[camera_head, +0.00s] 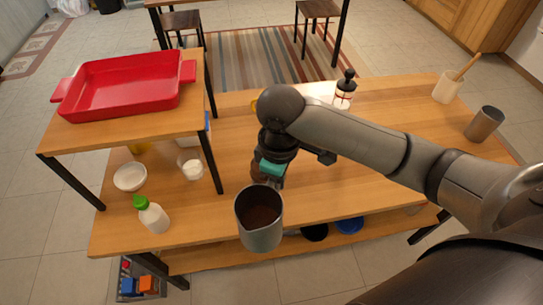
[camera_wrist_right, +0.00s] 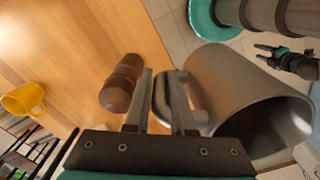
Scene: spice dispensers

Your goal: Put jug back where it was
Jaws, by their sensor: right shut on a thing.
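The jug (camera_head: 260,218) is a grey metal cup with brown contents, seen from above near the table's front edge in the head view. My right gripper (camera_head: 272,178) is shut on its handle. In the right wrist view the jug (camera_wrist_right: 245,100) is at the right, its handle between the fingers (camera_wrist_right: 165,88); whether its base touches anything is not clear. My left gripper is outside the head view; a dark and teal part of mine, probably that gripper (camera_wrist_right: 285,62), shows small in the wrist view, its jaw state unclear.
A brown dispenser (camera_wrist_right: 121,84) stands close beside the fingers. The wooden table (camera_head: 370,165) also bears a white-green bottle (camera_head: 152,215), a white bowl (camera_head: 130,177), a black-topped bottle (camera_head: 344,90) and a metal cup (camera_head: 484,124). A raised shelf with a red tray (camera_head: 125,88) is at left.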

